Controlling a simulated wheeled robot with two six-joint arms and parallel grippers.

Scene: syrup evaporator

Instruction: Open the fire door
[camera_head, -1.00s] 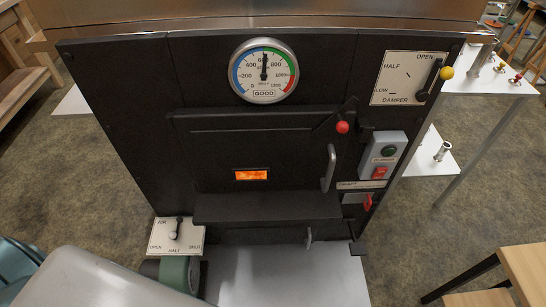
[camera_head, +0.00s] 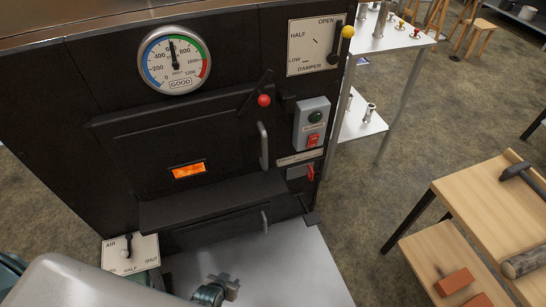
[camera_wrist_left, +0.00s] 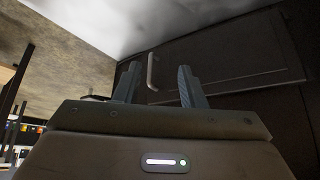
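The fire door (camera_head: 150,140) is a black panel on the front of the evaporator and looks shut. It has a glowing orange window (camera_head: 189,170) and a silver upright handle (camera_head: 264,146) near its right edge. A lever with a red knob (camera_head: 264,100) sits at its upper right corner. My left gripper (camera_head: 224,287) is low in front of the door, below the handle and apart from it. In the left wrist view its two fingers (camera_wrist_left: 158,68) are spread and empty, with the door handle (camera_wrist_left: 151,72) beyond them. My right gripper is not in view.
A pale shelf (camera_head: 270,265) juts out below the door. The air control plate (camera_head: 131,253) is at lower left. A switch box (camera_head: 312,122) and damper plate (camera_head: 314,45) are right of the door. A wooden table (camera_head: 490,205) holds a hammer and log.

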